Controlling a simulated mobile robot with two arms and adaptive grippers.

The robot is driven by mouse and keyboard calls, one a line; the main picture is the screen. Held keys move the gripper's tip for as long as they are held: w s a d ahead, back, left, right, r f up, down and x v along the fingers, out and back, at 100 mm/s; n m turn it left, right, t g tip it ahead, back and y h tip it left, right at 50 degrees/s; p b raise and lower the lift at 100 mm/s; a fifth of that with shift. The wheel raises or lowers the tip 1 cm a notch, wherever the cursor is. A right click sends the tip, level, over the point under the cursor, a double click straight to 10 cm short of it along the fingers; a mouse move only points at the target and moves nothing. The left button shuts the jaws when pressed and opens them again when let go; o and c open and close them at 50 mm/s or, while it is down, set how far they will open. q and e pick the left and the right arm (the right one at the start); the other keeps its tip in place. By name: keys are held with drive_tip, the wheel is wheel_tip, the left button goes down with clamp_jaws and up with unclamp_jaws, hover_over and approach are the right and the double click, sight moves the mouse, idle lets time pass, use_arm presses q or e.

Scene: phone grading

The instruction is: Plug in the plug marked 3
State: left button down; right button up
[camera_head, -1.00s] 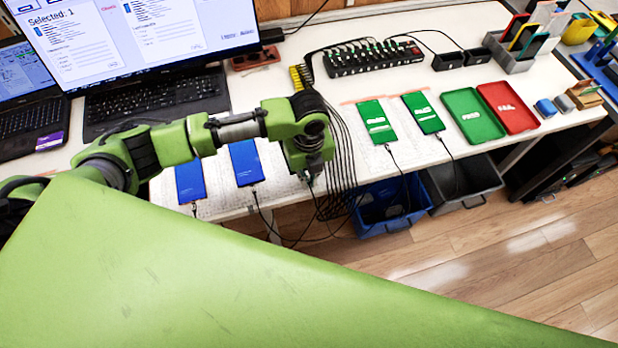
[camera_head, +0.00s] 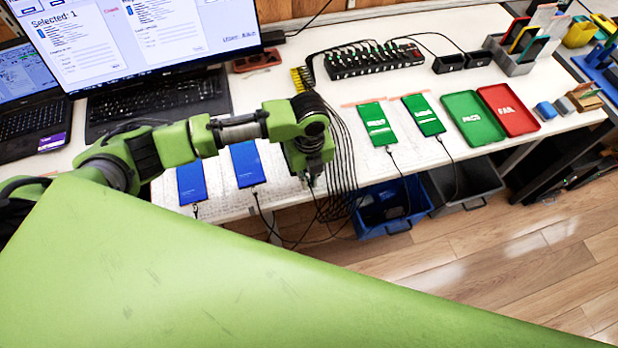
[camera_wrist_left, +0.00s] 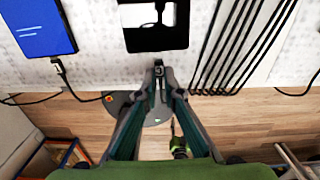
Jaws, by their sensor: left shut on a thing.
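My left gripper (camera_wrist_left: 158,72) is shut on a small dark plug (camera_wrist_left: 159,64), just below the lower edge of a black phone (camera_wrist_left: 154,36). A small gap seems to lie between the plug and the phone. No number is readable on the plug. In the head view, the left gripper (camera_head: 312,180) hangs at the table's front edge, and the arm mostly hides the black phone. To the left, two blue phones (camera_head: 191,184) (camera_head: 246,164) have cables at their lower ends. Two green phones (camera_head: 377,125) (camera_head: 424,116) to the right have cables too. My right gripper is not in view.
Several black cables (camera_head: 344,160) run from a hub (camera_head: 374,61) down over the table edge, close to the right of the gripper. A green tray (camera_head: 472,118) and a red tray (camera_head: 507,111) lie further right. Blue and black bins (camera_head: 385,226) (camera_head: 462,201) stand below.

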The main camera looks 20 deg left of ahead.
use_arm(q)
drive_tip(key=shift+w+a+p, duration=0.1)
drive_tip(key=shift+w+p, duration=0.05)
drive_tip(key=shift+p, duration=0.15)
idle(0.5)
idle(0.7)
drive_tip(key=shift+w+a+p, duration=0.1)
drive_tip(key=shift+w+p, duration=0.05)
drive_tip(key=shift+p, duration=0.55)
idle(1.3)
drive_tip(key=c, duration=2.1)
unclamp_jaws()
drive_tip(key=shift+s+d+r+p, duration=0.1)
drive_tip(key=shift+s+r+p, duration=0.05)
drive_tip(key=shift+r+p, duration=0.75)
drive_tip(key=shift+s+d+r+p, duration=0.1)
drive_tip(key=shift+s+r+p, duration=0.05)
drive_tip(key=shift+r+p, duration=0.75)
drive_tip(key=shift+s+d+r+p, duration=0.15)
drive_tip(key=shift+r+p, duration=0.55)
drive_tip(key=shift+p, duration=0.4)
